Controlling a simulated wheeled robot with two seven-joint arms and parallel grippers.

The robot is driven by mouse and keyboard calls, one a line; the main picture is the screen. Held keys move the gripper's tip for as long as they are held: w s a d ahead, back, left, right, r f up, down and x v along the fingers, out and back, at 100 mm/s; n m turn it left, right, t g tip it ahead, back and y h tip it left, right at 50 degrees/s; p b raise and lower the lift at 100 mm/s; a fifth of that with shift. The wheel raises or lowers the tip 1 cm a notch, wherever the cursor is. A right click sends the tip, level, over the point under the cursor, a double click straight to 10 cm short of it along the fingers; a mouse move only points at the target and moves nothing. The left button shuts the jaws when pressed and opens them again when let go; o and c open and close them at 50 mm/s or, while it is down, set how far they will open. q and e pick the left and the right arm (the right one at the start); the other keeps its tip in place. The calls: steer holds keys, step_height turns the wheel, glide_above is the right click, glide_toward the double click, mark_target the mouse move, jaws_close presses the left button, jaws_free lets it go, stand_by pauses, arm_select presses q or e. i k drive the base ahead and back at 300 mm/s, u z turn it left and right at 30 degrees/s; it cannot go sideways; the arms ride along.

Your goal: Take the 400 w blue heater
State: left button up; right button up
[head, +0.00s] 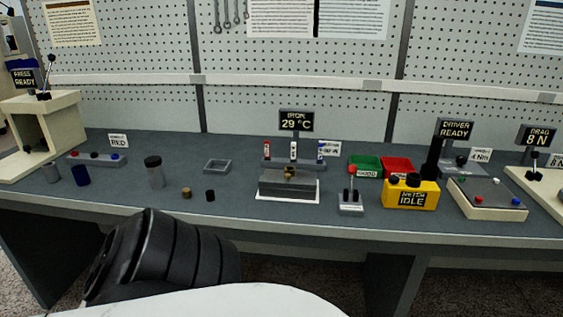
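Behind the iron station (288,184) at the middle of the bench, a grey rack (306,164) holds small upright pieces. One is red-topped (267,148), one is white and dark (293,150), and one at the right end is blue (320,150). The blue piece looks like the blue heater; it is small and partly crowded by a white label (330,148). I cannot read a 400 W marking. Neither of my grippers is in view. A black ribbed part at the lower left looks like my own arm.
The grey bench (230,215) also holds a grey tray (217,166), a grey cylinder (154,172), a blue cylinder (81,176), a red-knobbed lever (351,195), green (366,163) and red (398,164) bins and a yellow box (411,193). An "IRON 29 °C" display (295,121) stands behind the rack.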

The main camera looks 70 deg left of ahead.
mark_target(321, 145)
steer(key=k, duration=0.15)
steer(key=u, duration=1.35)
